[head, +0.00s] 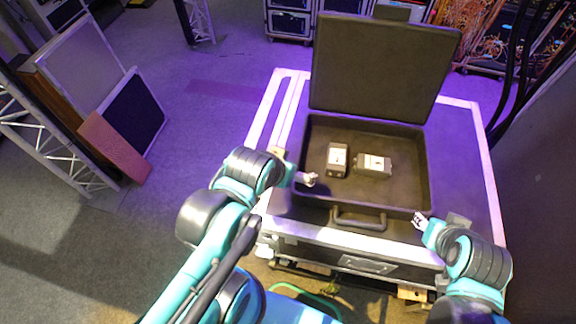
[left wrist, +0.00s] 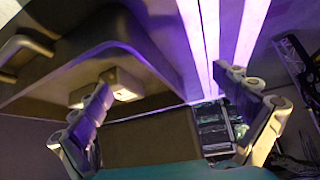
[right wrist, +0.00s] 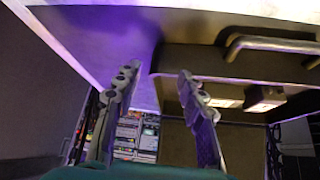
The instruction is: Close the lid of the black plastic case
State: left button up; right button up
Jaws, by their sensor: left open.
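The black plastic case (head: 318,128) stands open on a large flight case, its handle (head: 358,219) toward me. Its lid (head: 384,70) stands upright at the back, leaning slightly away. Two small boxes, one (head: 337,158) left and one (head: 373,165) right, lie on the case floor. My left gripper (head: 307,179) is open and empty at the case's left front side; in the left wrist view (left wrist: 170,88) its fingers are spread near the case wall. My right gripper (head: 420,220) is at the front right corner; the right wrist view (right wrist: 158,85) shows its fingers apart with nothing between.
The flight case (head: 470,190) has pale edges and bare top on both sides of the black case. A rack with cables (head: 485,25) stands behind right. Panels (head: 85,65) and a truss (head: 50,150) stand at left. The floor between is clear.

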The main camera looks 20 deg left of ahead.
aim_at(383, 65)
jog(key=k, duration=1)
